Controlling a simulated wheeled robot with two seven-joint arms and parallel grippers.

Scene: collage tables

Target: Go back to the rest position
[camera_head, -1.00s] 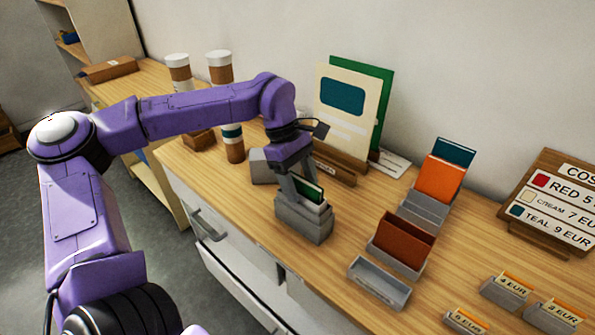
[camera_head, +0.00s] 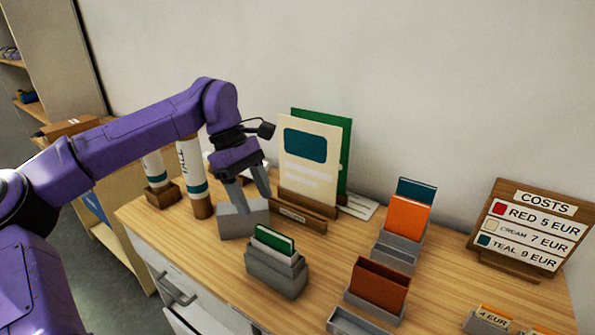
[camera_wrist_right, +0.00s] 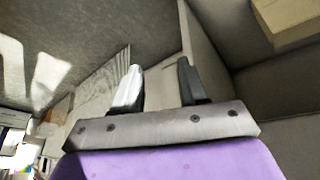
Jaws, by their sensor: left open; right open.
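My left gripper (camera_head: 250,197) is open and empty. Its two fingers point down above a grey block-like holder (camera_head: 243,220), behind and left of the grey card holder. That card holder (camera_head: 276,274) stands on the wooden table (camera_head: 222,265) with green and pale cards (camera_head: 274,240) upright in it, apart from the gripper. My right gripper (camera_wrist_right: 158,88) shows only in the right wrist view, open with nothing between its fingers. The right arm does not show in the head view.
A cream card with a teal panel (camera_head: 308,178) stands in a wooden stand before a green card (camera_head: 345,135). White-and-brown cylinders (camera_head: 191,165) stand at left. Grey holders with orange (camera_head: 408,217) and rust cards (camera_head: 379,285) are at right, with a costs sign (camera_head: 527,226).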

